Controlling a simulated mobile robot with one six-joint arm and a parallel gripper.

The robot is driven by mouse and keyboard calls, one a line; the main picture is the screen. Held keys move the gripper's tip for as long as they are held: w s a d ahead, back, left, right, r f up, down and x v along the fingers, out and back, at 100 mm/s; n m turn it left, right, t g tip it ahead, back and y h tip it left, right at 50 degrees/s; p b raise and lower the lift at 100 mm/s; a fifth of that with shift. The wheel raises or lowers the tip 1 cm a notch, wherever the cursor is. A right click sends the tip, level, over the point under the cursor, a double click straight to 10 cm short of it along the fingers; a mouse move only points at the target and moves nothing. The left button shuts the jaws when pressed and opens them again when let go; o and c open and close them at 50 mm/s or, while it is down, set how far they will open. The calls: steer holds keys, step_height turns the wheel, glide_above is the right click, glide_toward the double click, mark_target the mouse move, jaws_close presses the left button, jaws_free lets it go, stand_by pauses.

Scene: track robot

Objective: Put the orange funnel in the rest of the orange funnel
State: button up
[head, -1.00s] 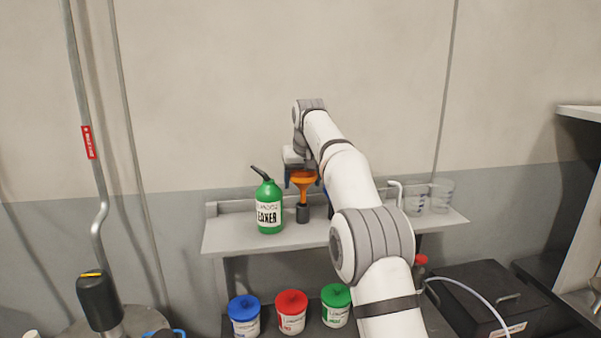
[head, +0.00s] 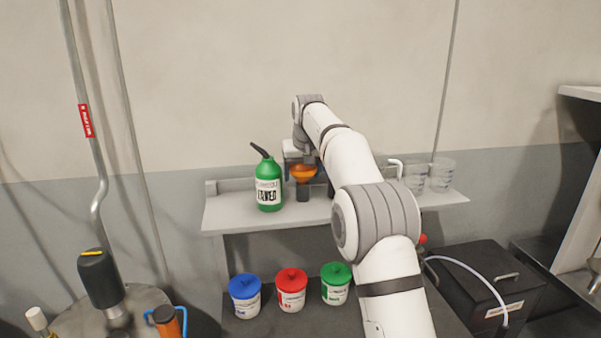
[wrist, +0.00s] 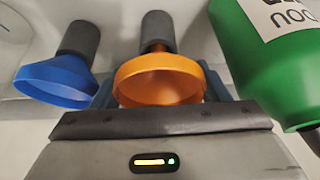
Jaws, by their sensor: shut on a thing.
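The orange funnel (head: 303,171) is upright on the shelf, wide mouth up, just above a dark grey cylindrical rest (head: 303,194). In the wrist view the orange funnel (wrist: 160,82) fills the middle, and its narrow spout runs into the dark rest (wrist: 158,30). How deep the spout sits is hidden. My gripper (wrist: 160,90) is shut on the funnel, with a blue-grey finger on each side below the rim. In the head view my gripper (head: 300,166) is partly hidden by the funnel and my arm.
A green cleaner bottle (head: 269,185) stands close left of the funnel. In the wrist view a blue funnel (wrist: 55,80) sits in a similar rest on the other side. Clear beakers (head: 441,175) stand at the shelf's (head: 240,217) right end. Several lidded tubs stand below.

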steer(key=shift+f, duration=0.25)
steer(key=o, duration=1.1)
